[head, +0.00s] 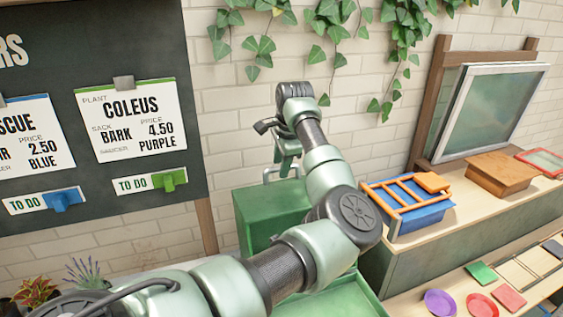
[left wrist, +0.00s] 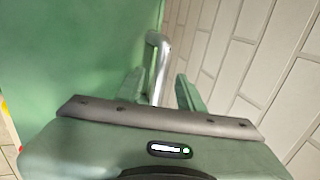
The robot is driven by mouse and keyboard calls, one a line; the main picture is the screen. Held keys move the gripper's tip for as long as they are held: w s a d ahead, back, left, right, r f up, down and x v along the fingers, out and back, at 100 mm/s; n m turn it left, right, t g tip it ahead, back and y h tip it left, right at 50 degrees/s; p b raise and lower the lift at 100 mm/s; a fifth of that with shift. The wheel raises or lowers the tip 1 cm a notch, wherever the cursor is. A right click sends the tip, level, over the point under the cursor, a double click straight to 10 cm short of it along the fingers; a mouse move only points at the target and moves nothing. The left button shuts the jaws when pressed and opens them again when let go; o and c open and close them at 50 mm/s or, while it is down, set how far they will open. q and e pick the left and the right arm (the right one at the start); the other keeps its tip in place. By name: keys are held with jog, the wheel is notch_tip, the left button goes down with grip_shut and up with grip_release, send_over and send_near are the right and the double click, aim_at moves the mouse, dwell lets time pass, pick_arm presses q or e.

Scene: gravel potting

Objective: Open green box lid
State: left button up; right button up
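The green box lid (head: 262,215) stands raised at the back, its flat green face toward me. Part of the open green box (head: 345,300) shows below my arm; the rest is hidden. A metal handle (head: 268,174) sticks up at the lid's top edge. My left gripper (head: 286,160) is beside the handle at the top of the lid. In the left wrist view the handle (left wrist: 159,62) lies between the two fingers of my left gripper (left wrist: 160,92), with a gap visible on the right side. The fingers look apart. My right gripper is not in view.
A bench on the right holds a blue box with an orange rack (head: 408,197), a brown wooden box (head: 495,173) and a framed screen (head: 490,110). Plates and coloured tiles lie lower right. A brick wall and a dark order board (head: 90,60) stand behind.

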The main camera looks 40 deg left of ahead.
pick_arm(q)
grip_shut()
dwell(1.4)
